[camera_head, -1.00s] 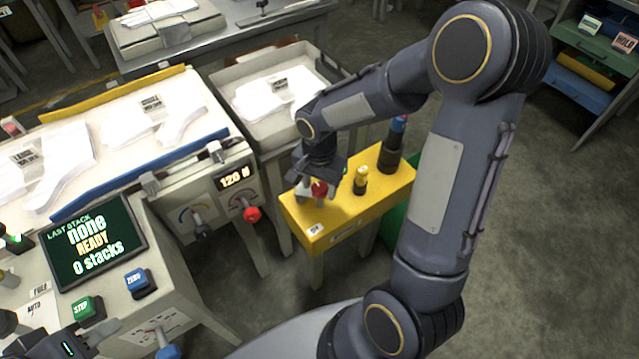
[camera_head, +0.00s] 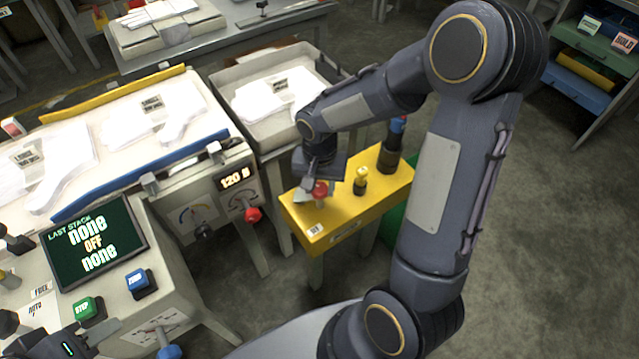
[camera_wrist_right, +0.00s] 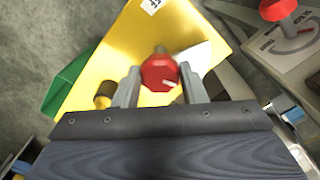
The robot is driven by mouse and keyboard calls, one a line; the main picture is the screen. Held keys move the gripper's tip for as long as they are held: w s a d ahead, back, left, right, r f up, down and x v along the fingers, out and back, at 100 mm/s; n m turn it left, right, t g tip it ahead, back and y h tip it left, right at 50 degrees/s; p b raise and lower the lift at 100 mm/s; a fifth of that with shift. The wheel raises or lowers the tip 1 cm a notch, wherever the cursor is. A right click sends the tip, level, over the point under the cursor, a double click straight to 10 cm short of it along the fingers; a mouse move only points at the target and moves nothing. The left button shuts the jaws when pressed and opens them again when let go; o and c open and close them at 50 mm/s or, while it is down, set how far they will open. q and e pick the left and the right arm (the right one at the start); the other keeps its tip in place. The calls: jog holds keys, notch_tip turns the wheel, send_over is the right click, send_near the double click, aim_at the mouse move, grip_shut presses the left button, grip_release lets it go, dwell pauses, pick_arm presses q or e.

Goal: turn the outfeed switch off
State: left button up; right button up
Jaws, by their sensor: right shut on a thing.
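The yellow box (camera_head: 345,212) carries a red knob (camera_head: 320,190), a small yellow knob (camera_head: 361,176) and a dark post with a blue top. My right gripper (camera_head: 312,188) reaches down over the red knob.
A machine panel with a dial and another red knob (camera_head: 253,215) stands left of the yellow box. A grey bin (camera_head: 240,112) with white sheets is behind it. Green and blue buttons (camera_head: 140,283) sit below the screen. Open floor lies to the right.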

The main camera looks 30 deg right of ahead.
jog(key=n, duration=0.3)
jog(key=shift+n, duration=0.4)
jog(key=n+p, duration=0.1)
jog(key=n, duration=0.2)
jog(key=shift+d+n, duration=0.1)
jog(key=shift+n, duration=0.2)
jog(key=n+p, duration=0.1)
jog(key=n, duration=0.5)
jog(key=shift+n, duration=0.3)
jog(key=o, duration=1)
notch_tip(320, 180, up, 8)
jog(key=shift+f+p, duration=0.1)
jog(key=shift+p, duration=1)
